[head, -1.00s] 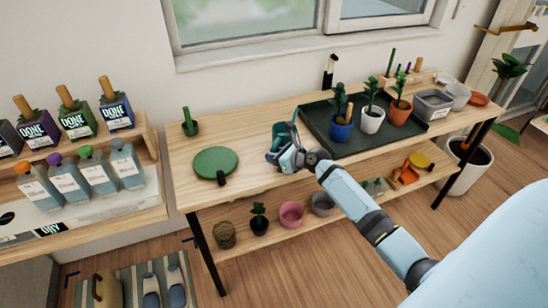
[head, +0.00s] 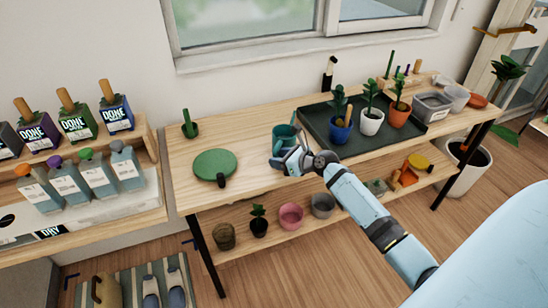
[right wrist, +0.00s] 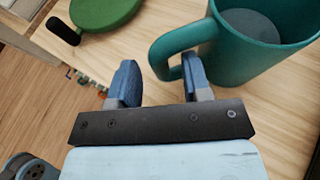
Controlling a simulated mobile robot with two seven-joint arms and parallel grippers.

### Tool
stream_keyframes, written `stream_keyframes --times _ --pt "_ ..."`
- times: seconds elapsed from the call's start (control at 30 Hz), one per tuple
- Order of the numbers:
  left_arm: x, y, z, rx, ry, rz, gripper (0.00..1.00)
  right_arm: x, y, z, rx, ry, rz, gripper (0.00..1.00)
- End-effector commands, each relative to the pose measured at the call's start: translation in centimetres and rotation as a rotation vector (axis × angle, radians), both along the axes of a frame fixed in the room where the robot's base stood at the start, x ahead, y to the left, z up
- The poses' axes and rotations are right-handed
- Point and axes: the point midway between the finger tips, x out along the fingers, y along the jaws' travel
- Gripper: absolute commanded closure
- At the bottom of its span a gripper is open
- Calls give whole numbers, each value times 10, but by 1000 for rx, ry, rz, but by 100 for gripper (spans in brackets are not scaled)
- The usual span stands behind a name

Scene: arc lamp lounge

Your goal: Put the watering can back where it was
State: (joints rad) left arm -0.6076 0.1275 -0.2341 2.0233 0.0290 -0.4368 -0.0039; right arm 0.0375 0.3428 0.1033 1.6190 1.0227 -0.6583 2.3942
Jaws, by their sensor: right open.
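The teal watering can (head: 285,136) stands upright on the wooden table, just left of the dark green plant tray (head: 316,125). In the right wrist view the can (right wrist: 262,50) fills the upper right, with its loop handle (right wrist: 160,50) pointing toward my fingers. My right gripper (head: 283,158) is at the near side of the can. In the wrist view the gripper (right wrist: 160,85) is open, its two fingers spread around the handle's near end, the right finger close to the loop. Whether a finger touches the handle I cannot tell. My left gripper is not in view.
A round green object (head: 215,163) with a dark handle lies left of the can. The tray holds a blue pot (head: 341,132), a white pot (head: 372,122) and an orange pot (head: 399,115). Several small pots stand on the lower shelf. Bare tabletop lies left of the can.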

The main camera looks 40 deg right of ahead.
Motion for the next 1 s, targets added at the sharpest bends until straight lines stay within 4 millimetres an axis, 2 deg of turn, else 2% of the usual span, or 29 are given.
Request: stream_keyframes --times 0.1,0.3,0.5,0.63,0.77,0.9,1.0 --pt "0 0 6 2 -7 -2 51 -25 -9 11 -2 2 0 56" --pt "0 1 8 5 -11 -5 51 -59 -21 26 -1 0 1 56" --pt "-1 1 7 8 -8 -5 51 -77 -27 34 -2 0 3 56" --pt "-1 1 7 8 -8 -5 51 -88 -18 22 -109 -13 44 56" --pt "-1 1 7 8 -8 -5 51 -111 13 -11 -437 -64 185 56" --pt "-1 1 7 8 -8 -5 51 -149 60 -52 -935 -168 442 56" --pt "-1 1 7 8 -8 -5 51 -179 94 -73 -1286 -267 647 56"
